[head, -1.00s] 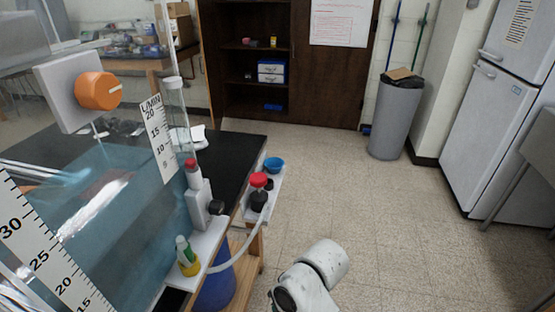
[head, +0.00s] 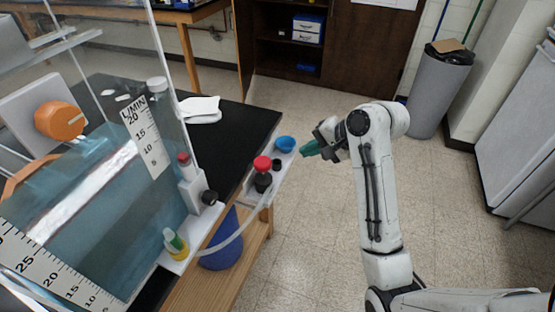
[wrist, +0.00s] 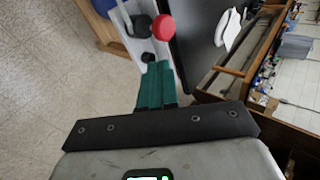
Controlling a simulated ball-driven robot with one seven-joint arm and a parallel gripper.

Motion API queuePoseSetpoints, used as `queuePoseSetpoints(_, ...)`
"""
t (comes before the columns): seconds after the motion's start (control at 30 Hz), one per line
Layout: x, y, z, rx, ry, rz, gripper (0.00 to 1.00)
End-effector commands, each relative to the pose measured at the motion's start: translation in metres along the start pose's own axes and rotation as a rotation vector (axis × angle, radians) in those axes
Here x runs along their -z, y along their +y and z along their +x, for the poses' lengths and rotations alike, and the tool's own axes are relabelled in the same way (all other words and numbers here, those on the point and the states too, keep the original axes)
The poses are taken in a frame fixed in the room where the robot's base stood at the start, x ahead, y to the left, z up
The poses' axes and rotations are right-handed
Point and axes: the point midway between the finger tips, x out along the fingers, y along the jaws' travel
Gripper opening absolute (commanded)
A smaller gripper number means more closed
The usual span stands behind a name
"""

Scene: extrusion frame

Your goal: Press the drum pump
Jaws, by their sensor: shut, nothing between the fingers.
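The drum pump has a round red cap (head: 262,163) on a black body (head: 263,182). It stands upright on a narrow white shelf (head: 252,205) beside the bench. A pale hose (head: 238,234) curves away from it towards the tank. My gripper (head: 308,149) has green fingers, shut and empty, right of the pump and apart from it. In the wrist view the shut fingers (wrist: 158,76) point towards the shelf, with the red cap (wrist: 163,28) beyond their tips. The lower pump body is partly hidden there by the cap.
A blue drum (head: 222,243) stands under the shelf. The clear tank with an orange knob (head: 59,121) fills the left. Open floor (head: 310,230) lies to the right.

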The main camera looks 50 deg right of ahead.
Motion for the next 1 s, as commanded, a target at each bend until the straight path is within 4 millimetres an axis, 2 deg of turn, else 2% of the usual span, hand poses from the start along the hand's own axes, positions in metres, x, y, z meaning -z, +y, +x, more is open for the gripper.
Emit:
queuePoseSetpoints(0.17, -0.001, 0.0, 0.005, -0.001, -0.002, -0.001, 0.0)
queuePoseSetpoints(0.27, -0.001, 0.0, 0.016, -0.003, -0.002, 0.0, 0.0)
queuePoseSetpoints(0.7, 0.0, 0.0, 0.098, -0.003, -0.001, -0.001, 0.0)
queuePoseSetpoints(0.9, 0.0, 0.0, 0.126, -0.003, 0.0, -0.002, 0.0)
queuePoseSetpoints(1.0, 0.0, 0.0, 0.134, -0.002, 0.001, -0.002, 0.0)
